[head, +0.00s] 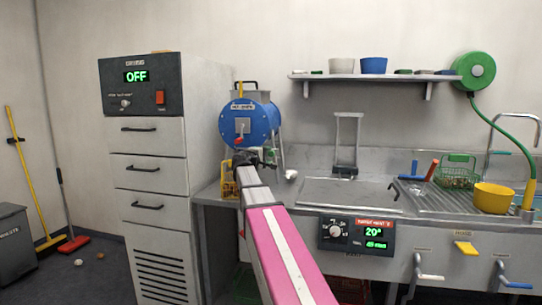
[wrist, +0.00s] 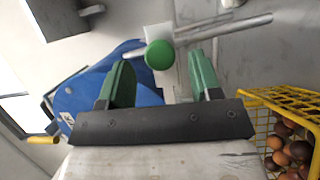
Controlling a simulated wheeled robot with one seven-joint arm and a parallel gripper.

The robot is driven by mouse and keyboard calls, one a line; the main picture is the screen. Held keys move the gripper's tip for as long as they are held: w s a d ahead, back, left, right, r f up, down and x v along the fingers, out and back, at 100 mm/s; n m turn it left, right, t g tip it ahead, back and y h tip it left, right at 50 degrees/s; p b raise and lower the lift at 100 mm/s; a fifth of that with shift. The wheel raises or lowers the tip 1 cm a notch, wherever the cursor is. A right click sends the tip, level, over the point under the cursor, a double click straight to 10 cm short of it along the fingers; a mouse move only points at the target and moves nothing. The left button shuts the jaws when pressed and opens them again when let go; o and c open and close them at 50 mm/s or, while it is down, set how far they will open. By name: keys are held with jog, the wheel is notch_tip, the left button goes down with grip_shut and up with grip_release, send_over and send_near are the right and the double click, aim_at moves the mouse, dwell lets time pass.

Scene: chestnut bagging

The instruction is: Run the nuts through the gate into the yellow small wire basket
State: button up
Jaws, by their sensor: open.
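The blue drum (head: 245,122) stands at the back left of the counter, with a red handle on its front. It also shows in the wrist view (wrist: 78,98). A round green knob (wrist: 159,54) on a metal rod appears between the two green fingers of my gripper (wrist: 160,70), which is open. I cannot tell whether the fingers touch the knob. The yellow small wire basket (wrist: 262,118) is at the right of the wrist view, with several brown nuts (wrist: 285,150) in it. In the head view the basket (head: 229,190) is partly hidden by my arm.
A grey cabinet (head: 155,190) with an OFF display stands left of the counter. A sink with a green wire basket (head: 459,172) and a yellow bowl (head: 494,197) is at the right. A shelf (head: 375,76) hangs above.

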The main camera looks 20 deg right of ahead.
aim_at(270, 154)
jog(key=shift+x, duration=1.7)
grip_shut()
jog(key=w+a, duration=0.2)
jog(key=a, duration=0.1)
jog(key=w+a, duration=0.1)
jog(key=shift+w+a, duration=0.1)
jog(key=shift+a, duration=0.3)
grip_release()
jog(key=shift+a, duration=0.1)
jog(key=shift+f, duration=0.1)
